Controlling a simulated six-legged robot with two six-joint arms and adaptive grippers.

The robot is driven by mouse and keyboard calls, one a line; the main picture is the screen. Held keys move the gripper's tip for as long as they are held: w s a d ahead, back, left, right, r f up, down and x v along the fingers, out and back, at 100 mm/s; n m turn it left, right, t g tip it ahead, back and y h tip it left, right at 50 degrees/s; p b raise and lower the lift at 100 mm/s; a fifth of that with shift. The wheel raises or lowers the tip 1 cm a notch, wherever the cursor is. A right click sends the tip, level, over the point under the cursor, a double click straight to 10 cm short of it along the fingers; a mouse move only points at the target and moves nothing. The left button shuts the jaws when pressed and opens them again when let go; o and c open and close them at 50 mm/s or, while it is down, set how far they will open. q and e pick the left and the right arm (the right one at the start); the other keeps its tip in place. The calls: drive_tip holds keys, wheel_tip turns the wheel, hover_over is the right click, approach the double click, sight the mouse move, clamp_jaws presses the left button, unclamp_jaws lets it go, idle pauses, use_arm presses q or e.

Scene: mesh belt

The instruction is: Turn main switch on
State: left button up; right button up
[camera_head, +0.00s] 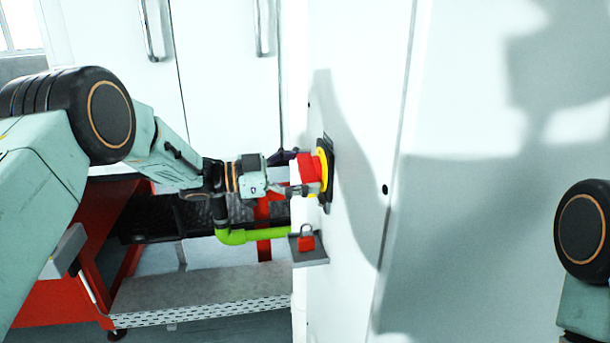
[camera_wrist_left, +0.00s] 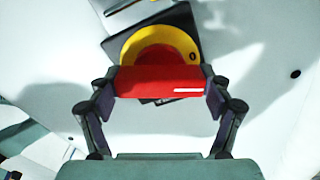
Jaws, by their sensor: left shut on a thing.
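The main switch has a red handle (camera_head: 307,168) on a yellow round plate (camera_head: 323,171) with a black square backing (camera_head: 328,150), mounted on a white cabinet panel. My left gripper (camera_head: 290,178) is at the switch and shut on the red handle. In the left wrist view the red handle (camera_wrist_left: 160,82) lies across the picture between the two fingers, with the yellow plate (camera_wrist_left: 157,38) behind it. A white mark shows near the handle's right end. A small "0" shows on the yellow plate at the right. My right gripper is not in view; only part of my right arm shows.
A small grey shelf (camera_head: 312,259) with a red padlock (camera_head: 305,240) sticks out below the switch. A lime-green pipe-like part (camera_head: 255,235) is beside it. A red-framed bench (camera_head: 60,298) stands at lower left. White cabinet doors (camera_head: 225,70) with handles are behind.

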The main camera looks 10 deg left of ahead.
use_arm(q)
drive_tip(key=m+b, duration=0.2)
drive_tip(key=m, duration=0.1)
drive_tip(key=shift+m, duration=0.4)
drive_tip(key=m+b, duration=0.1)
drive_tip(key=m, duration=0.1)
drive_tip(key=shift+m+b, duration=0.35)
drive_tip(key=shift+m, duration=0.05)
drive_tip(key=m+b, duration=0.2)
drive_tip(key=m, duration=0.1)
drive_tip(key=shift+b, duration=0.35)
drive_tip(key=shift+m+b, duration=1.6)
drive_tip(key=shift+m, duration=0.5)
drive_tip(key=o, duration=1.1)
drive_tip(key=shift+s, duration=0.15)
